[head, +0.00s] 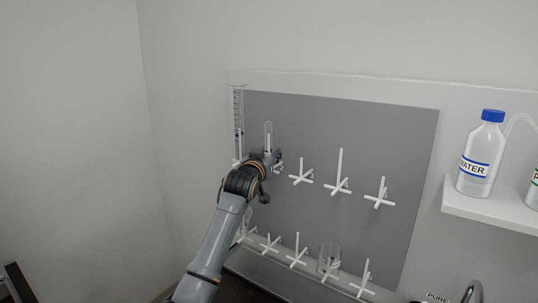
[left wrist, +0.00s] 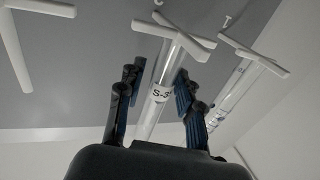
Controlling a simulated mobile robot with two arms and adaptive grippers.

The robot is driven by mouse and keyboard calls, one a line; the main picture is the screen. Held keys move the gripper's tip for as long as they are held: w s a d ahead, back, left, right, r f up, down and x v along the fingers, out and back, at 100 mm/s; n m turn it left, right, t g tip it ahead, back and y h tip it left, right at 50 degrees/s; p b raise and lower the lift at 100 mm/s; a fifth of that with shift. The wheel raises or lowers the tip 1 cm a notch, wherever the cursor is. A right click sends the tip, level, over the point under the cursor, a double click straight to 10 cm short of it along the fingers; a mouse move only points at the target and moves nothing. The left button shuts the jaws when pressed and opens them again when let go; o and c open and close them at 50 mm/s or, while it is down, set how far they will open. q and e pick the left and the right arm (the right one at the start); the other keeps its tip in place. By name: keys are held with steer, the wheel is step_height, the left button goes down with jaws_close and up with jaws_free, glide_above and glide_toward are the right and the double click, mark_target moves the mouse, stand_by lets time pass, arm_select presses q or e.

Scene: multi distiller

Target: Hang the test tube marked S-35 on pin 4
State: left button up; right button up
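A clear test tube (head: 268,133) stands upside down over a white pin in the upper row of the grey board. My left gripper (head: 268,158) is at this tube in the head view. In the left wrist view its fingers (left wrist: 157,92) are spread on both sides of the tube, with a gap visible on the left side. My right gripper is not in view. Pin numbers are not readable.
A graduated tube (head: 238,120) is on the neighbouring pin, close to my gripper. Bare pins (head: 302,176) continue to the right. A wide clear vessel (head: 329,257) is on the lower row. A water bottle (head: 480,160) stands on a white shelf (head: 488,209).

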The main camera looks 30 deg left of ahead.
mark_target(267, 128)
arm_select(q)
jaws_close()
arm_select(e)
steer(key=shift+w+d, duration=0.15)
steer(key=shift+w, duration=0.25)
arm_select(q)
step_height(267, 128, up, 8)
steer(key=p, duration=0.6)
steer(key=shift+r+p, duration=0.2)
steer(key=shift+p, duration=0.2)
step_height(267, 128, up, 2)
steer(key=shift+r+p, duration=0.2)
steer(key=shift+p, duration=0.55)
steer(key=shift+r, duration=1.1)
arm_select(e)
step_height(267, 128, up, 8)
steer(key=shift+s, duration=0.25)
